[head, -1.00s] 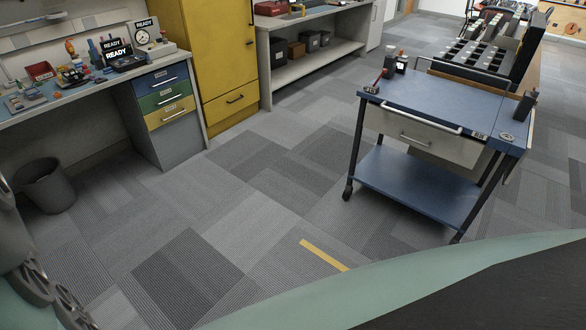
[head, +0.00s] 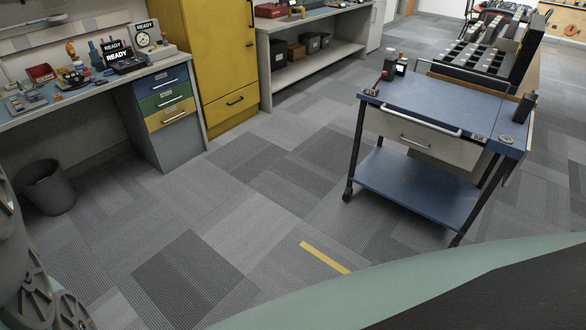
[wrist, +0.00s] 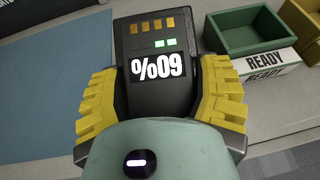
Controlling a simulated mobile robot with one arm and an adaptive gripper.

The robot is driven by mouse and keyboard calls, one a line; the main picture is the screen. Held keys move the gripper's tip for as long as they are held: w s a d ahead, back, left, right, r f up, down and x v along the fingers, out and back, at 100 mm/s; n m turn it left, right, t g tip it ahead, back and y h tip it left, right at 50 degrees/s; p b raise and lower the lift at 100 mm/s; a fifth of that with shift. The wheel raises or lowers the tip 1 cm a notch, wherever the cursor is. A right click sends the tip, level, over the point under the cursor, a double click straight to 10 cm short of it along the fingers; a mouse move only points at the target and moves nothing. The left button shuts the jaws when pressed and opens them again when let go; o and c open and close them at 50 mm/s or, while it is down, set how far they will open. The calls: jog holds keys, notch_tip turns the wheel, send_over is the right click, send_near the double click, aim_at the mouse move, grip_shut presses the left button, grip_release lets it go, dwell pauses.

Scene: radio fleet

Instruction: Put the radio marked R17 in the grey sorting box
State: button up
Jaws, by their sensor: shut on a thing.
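My gripper (wrist: 157,82), with yellow ribbed fingers, is shut on a black device (wrist: 150,50) in the wrist view. The device has amber and green bars and a lit display that reads 60% upside down. I cannot make out an R17 mark on it. One finger presses on each side. The gripper is not visible in the head view. In the head view, dark grey boxes (head: 309,41) stand on the shelf under the back counter; I cannot tell whether one is the grey sorting box.
In the wrist view a green tray (wrist: 247,44) and a READY label (wrist: 265,60) lie at the right, a blue mat (wrist: 45,80) at the left. In the head view a blue cart (head: 430,100) stands at the right, a bin (head: 45,187) at the left. Carpet between is clear.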

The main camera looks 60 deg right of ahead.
jog(key=o, duration=1.3)
